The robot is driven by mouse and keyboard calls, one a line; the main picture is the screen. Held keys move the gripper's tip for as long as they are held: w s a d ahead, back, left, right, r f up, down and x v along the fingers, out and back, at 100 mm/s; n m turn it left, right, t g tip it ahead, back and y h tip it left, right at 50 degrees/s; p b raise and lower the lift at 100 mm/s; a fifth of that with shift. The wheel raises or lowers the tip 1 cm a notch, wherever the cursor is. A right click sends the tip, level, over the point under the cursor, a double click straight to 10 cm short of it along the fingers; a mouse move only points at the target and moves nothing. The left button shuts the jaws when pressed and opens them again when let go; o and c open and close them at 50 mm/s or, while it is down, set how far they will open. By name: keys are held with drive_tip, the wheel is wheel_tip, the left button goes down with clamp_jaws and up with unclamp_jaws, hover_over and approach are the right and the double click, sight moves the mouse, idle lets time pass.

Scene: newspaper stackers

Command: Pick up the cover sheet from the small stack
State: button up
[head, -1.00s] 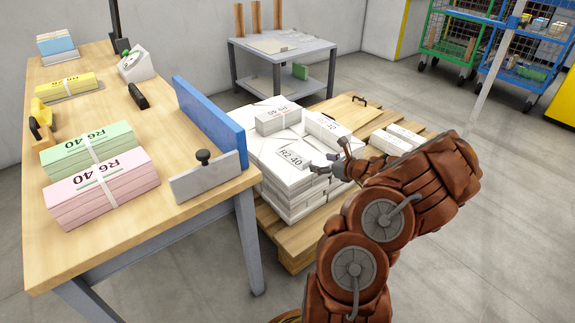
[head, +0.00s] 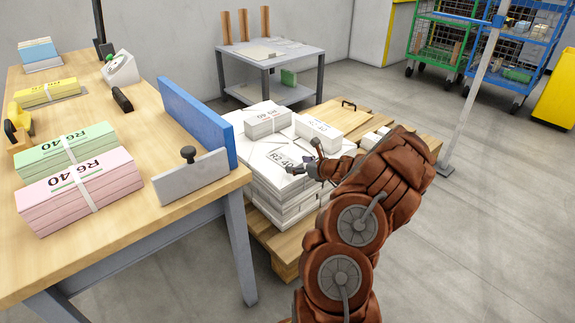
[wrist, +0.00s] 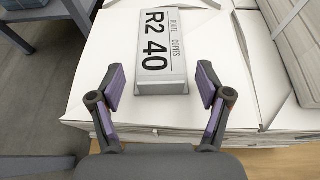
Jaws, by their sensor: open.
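A small stack with a cover sheet printed "R2 40" (wrist: 157,50) lies on top of the large pile of white papers (wrist: 92,98). In the head view its printed top (head: 278,156) shows just left of my gripper (head: 304,158). In the wrist view my gripper (wrist: 157,86) is open and empty, with one finger to each side of the small stack's near end. I cannot tell how far the fingertips are above the pile. Nothing shows as held.
Other white bundles (head: 266,120) lie on the pile, which stands on a wooden pallet (head: 412,150). A wooden table (head: 130,235) with pink (head: 80,195) and green bundles (head: 65,150) is at left; its blue board (head: 197,120) borders the pile. Open floor lies right.

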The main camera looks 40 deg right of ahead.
drive_tip(key=c, duration=1)
